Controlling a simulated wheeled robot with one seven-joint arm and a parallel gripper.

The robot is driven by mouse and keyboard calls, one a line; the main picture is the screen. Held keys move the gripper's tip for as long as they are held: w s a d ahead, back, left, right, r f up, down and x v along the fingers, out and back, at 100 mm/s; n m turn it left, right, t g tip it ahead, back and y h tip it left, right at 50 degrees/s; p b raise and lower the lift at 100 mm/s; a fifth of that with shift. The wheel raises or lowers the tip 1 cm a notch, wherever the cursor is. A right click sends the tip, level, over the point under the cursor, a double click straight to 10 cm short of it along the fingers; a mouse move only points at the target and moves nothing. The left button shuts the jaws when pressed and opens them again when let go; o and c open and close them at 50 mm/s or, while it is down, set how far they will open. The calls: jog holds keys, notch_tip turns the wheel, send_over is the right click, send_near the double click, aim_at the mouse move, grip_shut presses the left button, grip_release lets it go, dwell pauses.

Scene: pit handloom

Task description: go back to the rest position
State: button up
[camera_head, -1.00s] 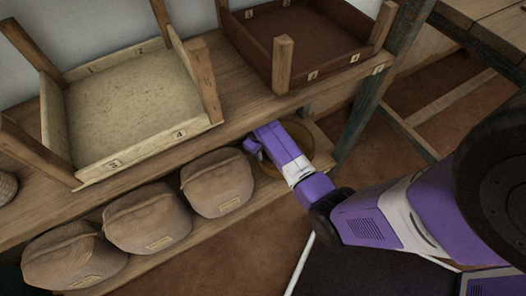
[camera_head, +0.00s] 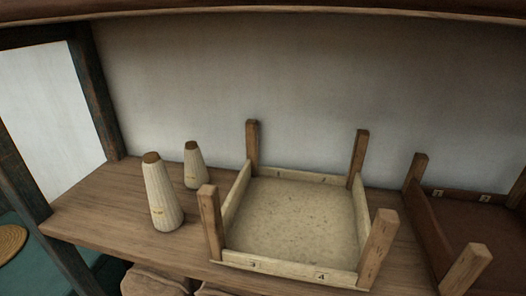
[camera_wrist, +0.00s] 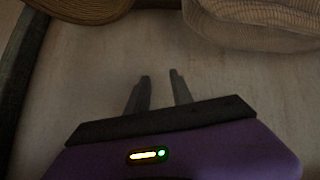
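My gripper (camera_wrist: 160,78) shows in the wrist view with its two dark fingers apart and nothing between them. It is over a pale, plain surface. A ribbed tan bundle (camera_wrist: 265,28) is beyond it at upper right, and a round brown woven rim (camera_wrist: 85,8) is at upper left, both apart from the fingertips. My arm and gripper are out of the head view.
In the head view a wooden shelf (camera_head: 105,205) carries two cream cones (camera_head: 163,195) with brown tops, a pale tray (camera_head: 290,262) with corner posts, and a dark red-brown tray (camera_head: 428,225). Cloth-like bundles (camera_head: 150,282) lie below. A dark post (camera_head: 95,95) stands at left.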

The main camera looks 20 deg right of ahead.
jog(key=s+a+r+n+t+y, duration=0.25)
jog(key=s+a+r+t, duration=0.65)
jog(key=s+a+r, duration=1.35)
jog(key=s+a+g+y, duration=0.2)
jog(key=s, duration=0.4)
notch_tip(320, 180, up, 16)
jog(key=n+p, duration=0.1)
jog(key=p, duration=1.5)
jog(key=shift+s+a+f, duration=0.15)
jog(key=shift+s+a, duration=0.1)
jog(key=shift+a, duration=0.1)
jog(key=shift+a+y, duration=0.1)
jog(key=shift+y, duration=0.15)
